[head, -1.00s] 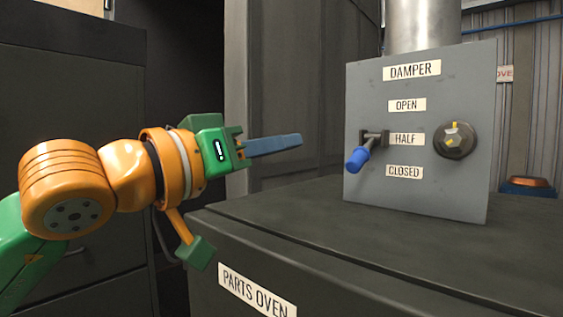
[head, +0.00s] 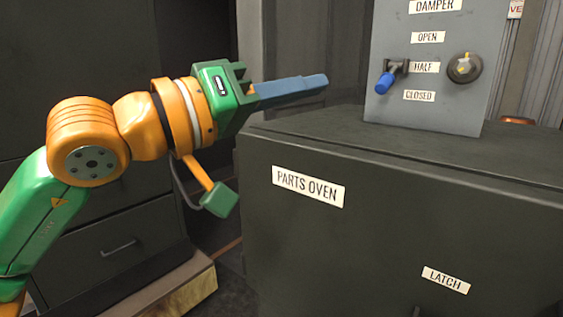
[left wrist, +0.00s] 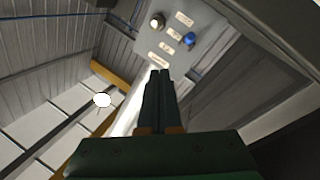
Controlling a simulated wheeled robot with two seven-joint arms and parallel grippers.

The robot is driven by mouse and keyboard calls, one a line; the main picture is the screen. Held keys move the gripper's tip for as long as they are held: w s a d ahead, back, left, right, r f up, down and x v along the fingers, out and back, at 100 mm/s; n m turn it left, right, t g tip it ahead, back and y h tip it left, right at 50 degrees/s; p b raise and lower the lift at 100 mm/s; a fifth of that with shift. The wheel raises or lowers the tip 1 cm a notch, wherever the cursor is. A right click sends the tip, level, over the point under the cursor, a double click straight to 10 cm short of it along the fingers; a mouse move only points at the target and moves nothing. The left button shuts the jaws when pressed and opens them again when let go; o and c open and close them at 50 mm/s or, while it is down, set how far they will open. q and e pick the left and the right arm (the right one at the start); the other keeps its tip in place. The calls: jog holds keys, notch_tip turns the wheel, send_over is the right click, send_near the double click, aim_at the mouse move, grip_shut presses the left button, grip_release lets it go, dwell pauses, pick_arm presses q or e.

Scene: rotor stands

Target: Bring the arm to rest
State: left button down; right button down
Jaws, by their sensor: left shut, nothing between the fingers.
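My left gripper (head: 324,83) comes in from the left in the head view, shut and empty. Its blue-grey fingers point right, above and beside the front left corner of the parts oven (head: 300,240). In the left wrist view the closed fingers (left wrist: 160,75) lie together with nothing between them. The damper panel (head: 440,100) stands on the oven to the right of the fingers, apart from them. Its blue-tipped lever (head: 386,82) is beside the HALF label (head: 425,67). The lever also shows in the left wrist view (left wrist: 190,39). My right gripper does not show.
A dark knob (head: 464,67) is on the panel right of the lever. A LATCH label (head: 445,280) is low on the oven front. Dark drawers (head: 110,245) stand behind my left arm. Open space lies between drawers and oven.

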pick_arm(q)
jog(key=s+d+f+n+g+h, duration=0.25)
jog(key=s+n+g+h, duration=0.2)
jog(key=n+h, duration=0.35)
jog(key=w+a+f+m+t+y, duration=0.5)
jog(key=a+f+m+t+y, duration=0.35)
jog(key=m+y, duration=0.35)
jog(key=w+a+f+m+t+y, duration=0.6)
jog(key=a+f+m+t+y, duration=0.3)
jog(key=m, duration=0.5)
jog(key=s+a+f+n+g+y, duration=0.3)
jog(key=f+n+g, duration=0.25)
jog(key=f, duration=0.55)
jog(key=s+a+f+n+g+y, duration=0.2)
jog(key=f+n+g, duration=0.4)
jog(key=f, duration=0.6)
jog(key=s+d+f+n+g+h, duration=0.1)
jog(key=s+f+n+g, duration=0.4)
jog(key=s+f, duration=0.45)
jog(key=s+f+n+g+h, duration=0.1)
jog(key=s+f+n+g, duration=0.3)
jog(key=s+f, duration=0.55)
jog(key=s+f+g, duration=0.1)
jog(key=s+f, duration=0.3)
jog(key=f, duration=1)
jog(key=s+a+f+g, duration=0.1)
jog(key=s+a+f, duration=0.1)
jog(key=s+f, duration=0.8)
jog(key=shift+s, duration=1.1)
